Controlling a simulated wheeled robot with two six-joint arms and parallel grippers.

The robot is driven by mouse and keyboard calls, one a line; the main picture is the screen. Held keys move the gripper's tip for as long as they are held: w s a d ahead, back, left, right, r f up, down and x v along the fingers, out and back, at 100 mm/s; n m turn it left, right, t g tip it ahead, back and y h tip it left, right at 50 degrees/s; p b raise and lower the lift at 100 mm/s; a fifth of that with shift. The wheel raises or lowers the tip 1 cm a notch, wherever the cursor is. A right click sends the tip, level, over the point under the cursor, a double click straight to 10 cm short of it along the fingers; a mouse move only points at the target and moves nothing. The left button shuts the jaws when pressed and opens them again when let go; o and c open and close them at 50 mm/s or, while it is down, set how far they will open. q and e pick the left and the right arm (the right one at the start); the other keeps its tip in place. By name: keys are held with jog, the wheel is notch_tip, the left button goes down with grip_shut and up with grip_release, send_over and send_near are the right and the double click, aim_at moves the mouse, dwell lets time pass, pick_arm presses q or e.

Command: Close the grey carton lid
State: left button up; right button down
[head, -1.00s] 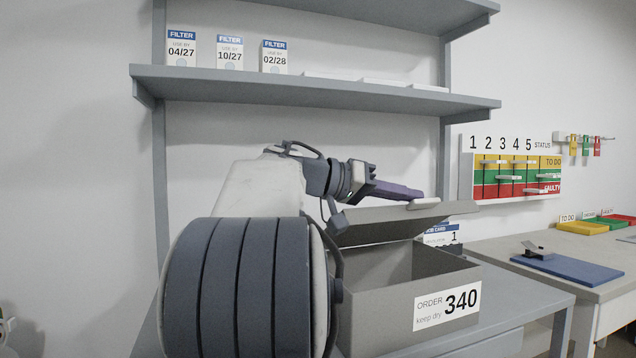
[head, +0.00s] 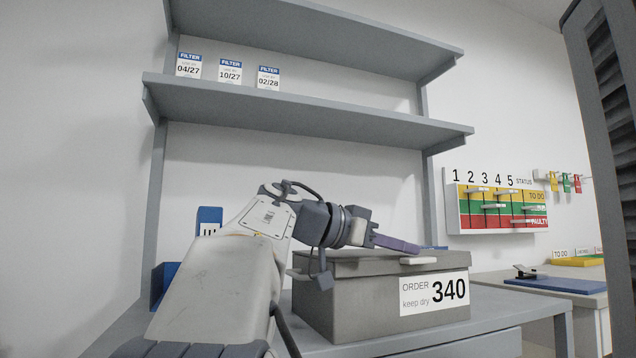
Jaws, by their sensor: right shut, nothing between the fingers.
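The grey carton (head: 345,310) stands on the grey bench, with a white label reading "ORDER keep dry 340" on its front. Its grey lid (head: 340,266) lies down over the top, and the inside is hidden. A small white tab (head: 418,261) sits at the lid's front edge. My right gripper (head: 405,245) is shut and empty, with its purple fingers just above or on the lid; I cannot tell whether they touch. My right arm hides the carton's left rear. My left gripper is not in view.
Shelves (head: 300,107) with several filter cards hang above the carton. A blue holder (head: 163,283) stands at left behind my arm. A status board (head: 500,207) is on the wall at right. A second bench with a blue mat (head: 556,284) is at right. A dark slatted panel (head: 605,120) edges the right.

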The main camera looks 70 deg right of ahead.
jog(key=shift+f, duration=0.3)
dwell(0.4)
notch_tip(320, 180, up, 5)
jog(key=p, duration=0.4)
jog(key=p+v, duration=0.1)
jog(key=v, duration=0.8)
jog(key=shift+w+a+f+p, duration=0.3)
jog(key=shift+w+a+p, duration=0.05)
